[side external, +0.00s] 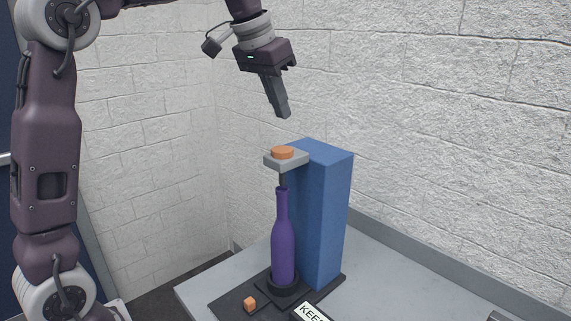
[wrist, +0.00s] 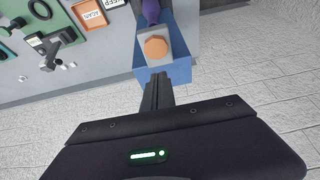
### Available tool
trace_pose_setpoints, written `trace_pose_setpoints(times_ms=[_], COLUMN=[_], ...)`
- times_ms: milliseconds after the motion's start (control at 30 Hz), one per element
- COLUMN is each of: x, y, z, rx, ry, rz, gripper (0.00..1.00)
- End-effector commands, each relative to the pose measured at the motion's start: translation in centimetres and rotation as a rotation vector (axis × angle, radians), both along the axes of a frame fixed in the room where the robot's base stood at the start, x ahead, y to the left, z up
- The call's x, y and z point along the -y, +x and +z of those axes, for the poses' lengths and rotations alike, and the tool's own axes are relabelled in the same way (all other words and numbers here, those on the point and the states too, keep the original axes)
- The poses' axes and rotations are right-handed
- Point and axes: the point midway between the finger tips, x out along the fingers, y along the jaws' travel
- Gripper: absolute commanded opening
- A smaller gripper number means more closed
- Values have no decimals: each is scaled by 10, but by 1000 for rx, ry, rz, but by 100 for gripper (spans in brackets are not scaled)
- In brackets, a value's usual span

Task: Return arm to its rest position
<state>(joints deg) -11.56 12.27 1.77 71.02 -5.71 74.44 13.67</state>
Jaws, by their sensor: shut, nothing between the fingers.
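My gripper (side external: 284,114) is shut and empty, raised in the air above the bottle stand in the side external view. Its closed fingers (wrist: 159,76) also show in the wrist view, pointing toward the stand. Below it, apart from the fingertips, an orange cap-like piece (side external: 283,152) sits on a grey bracket (side external: 287,162) that juts from a tall blue block (side external: 322,215). A purple bottle (side external: 283,240) stands upright in a dark round holder under the bracket. The orange piece (wrist: 156,47) and blue block (wrist: 178,68) show in the wrist view too.
White walls stand behind; the air around my gripper is clear.

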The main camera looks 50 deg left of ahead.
Motion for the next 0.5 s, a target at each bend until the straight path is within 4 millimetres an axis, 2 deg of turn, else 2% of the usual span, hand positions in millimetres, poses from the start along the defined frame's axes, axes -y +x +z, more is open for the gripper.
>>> trace_pose_setpoints(times_ms=[133, 167, 200, 267, 333, 400, 500], x=[2, 6, 13, 26, 44, 58, 70], y=[-5, -11, -26, -60, -111, -162, -222], z=[1, 2, 3, 1, -10, -30, -68], rx=[3, 5, 10, 21, 37, 54, 75], ry=[0, 0, -1, -1, -1, -1, 0], rz=[0, 0, -1, 2, 3, 4, 1], gripper=[0, 0, 0, 0, 0, 0, 0])
